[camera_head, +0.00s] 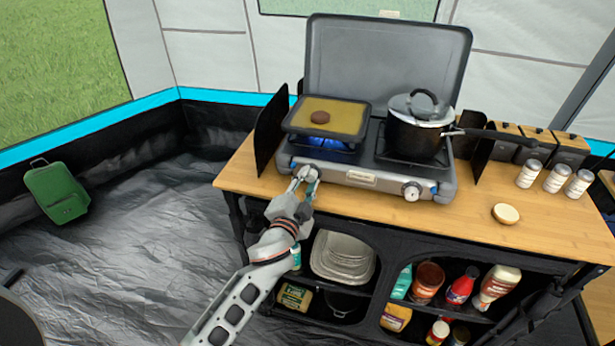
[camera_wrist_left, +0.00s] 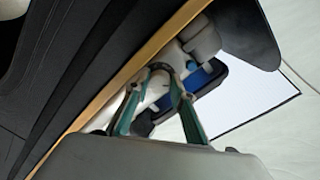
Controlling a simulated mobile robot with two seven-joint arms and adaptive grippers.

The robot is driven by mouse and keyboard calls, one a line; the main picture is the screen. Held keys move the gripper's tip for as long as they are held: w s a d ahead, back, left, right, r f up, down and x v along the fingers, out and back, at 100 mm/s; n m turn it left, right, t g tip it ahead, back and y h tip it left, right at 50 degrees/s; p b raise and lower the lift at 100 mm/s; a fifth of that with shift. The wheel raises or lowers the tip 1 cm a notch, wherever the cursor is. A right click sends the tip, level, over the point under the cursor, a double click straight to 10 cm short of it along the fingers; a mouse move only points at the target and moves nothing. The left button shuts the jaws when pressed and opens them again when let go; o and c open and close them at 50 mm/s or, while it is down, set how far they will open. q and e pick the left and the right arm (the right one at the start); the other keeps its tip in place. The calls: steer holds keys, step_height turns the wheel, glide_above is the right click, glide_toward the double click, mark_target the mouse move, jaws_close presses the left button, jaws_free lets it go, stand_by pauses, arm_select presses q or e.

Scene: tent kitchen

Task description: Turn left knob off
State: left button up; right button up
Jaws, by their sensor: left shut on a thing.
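The camping stove (camera_head: 360,180) stands on the wooden counter with its lid raised. A blue flame (camera_head: 325,143) burns under the griddle on the left burner. My left gripper (camera_head: 306,175) is at the left end of the stove's front panel, shut on the left knob, which it mostly hides. In the left wrist view my two green-edged fingers (camera_wrist_left: 160,85) close around the pale left knob (camera_wrist_left: 157,92). The right knob (camera_head: 412,191) is uncovered on the front panel. My right gripper is not in view.
The griddle (camera_head: 340,112) holds a brown patty. A lidded pot (camera_head: 416,135) sits on the right burner, its handle pointing right. Several white-labelled jars (camera_head: 556,178) and a bun (camera_head: 505,213) are on the counter (camera_head: 460,218). Shelves below hold plates (camera_head: 343,255) and bottles.

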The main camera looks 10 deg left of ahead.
arm_select(q)
steer(key=shift+r+m+p, duration=0.1)
steer(key=shift+m+p, duration=0.25)
steer(key=shift+m, duration=0.65)
steer(key=m+p, duration=0.1)
steer(key=m, duration=0.2)
steer(key=shift+m+y+p, duration=0.3)
steer(key=shift+m+p, duration=0.15)
steer(key=shift+m, duration=1.45)
steer(key=o, duration=1.1)
steer(key=shift+s, duration=0.1)
